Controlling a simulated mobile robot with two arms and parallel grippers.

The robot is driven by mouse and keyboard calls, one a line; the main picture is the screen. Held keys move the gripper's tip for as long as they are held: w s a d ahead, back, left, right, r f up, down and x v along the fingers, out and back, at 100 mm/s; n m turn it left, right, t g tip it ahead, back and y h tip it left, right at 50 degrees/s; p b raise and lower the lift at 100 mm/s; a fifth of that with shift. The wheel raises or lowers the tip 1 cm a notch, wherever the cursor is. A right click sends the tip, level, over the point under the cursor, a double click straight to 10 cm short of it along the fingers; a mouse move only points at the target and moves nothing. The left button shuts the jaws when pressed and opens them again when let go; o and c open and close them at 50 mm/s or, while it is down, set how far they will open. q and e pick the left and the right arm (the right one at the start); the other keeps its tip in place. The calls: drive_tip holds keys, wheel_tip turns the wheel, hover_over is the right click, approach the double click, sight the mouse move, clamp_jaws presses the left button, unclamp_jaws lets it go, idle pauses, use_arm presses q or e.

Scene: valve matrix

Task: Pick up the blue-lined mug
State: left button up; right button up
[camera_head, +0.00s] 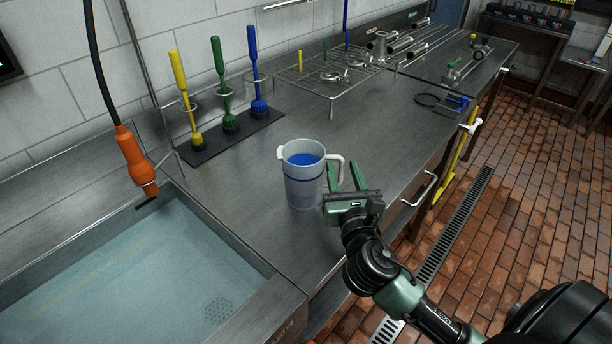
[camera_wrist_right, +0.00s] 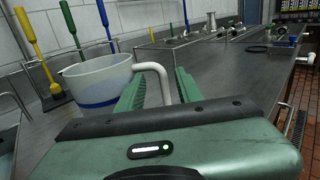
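The blue-lined mug (camera_head: 303,180) is a translucent white pitcher with a blue band and blue inside. It stands upright on the steel counter, right of the sink. Its white handle (camera_head: 338,167) points right, toward my right gripper (camera_head: 345,178). In the right wrist view the mug (camera_wrist_right: 97,80) is at left, and its handle (camera_wrist_right: 163,72) reaches between the two green fingers of my right gripper (camera_wrist_right: 158,88). The fingers are apart, one on each side of the handle, with no clear contact. My left gripper is not in view.
A water-filled sink (camera_head: 130,275) lies at left, with an orange hanging handset (camera_head: 136,160) above it. Yellow, green and blue brushes stand in a black rack (camera_head: 235,138) behind the mug. A wire rack (camera_head: 330,78) and metal pipe parts lie farther back.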

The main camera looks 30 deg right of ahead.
sight(341, 165)
drive_tip(key=x, duration=0.3)
drive_tip(key=shift+w+d+f, duration=0.15)
drive_tip(key=shift+w+d, duration=0.05)
drive_tip(key=shift+w, duration=0.05)
drive_tip(key=shift+w+d, duration=0.15)
drive_tip(key=shift+w, duration=0.4)
clamp_jaws()
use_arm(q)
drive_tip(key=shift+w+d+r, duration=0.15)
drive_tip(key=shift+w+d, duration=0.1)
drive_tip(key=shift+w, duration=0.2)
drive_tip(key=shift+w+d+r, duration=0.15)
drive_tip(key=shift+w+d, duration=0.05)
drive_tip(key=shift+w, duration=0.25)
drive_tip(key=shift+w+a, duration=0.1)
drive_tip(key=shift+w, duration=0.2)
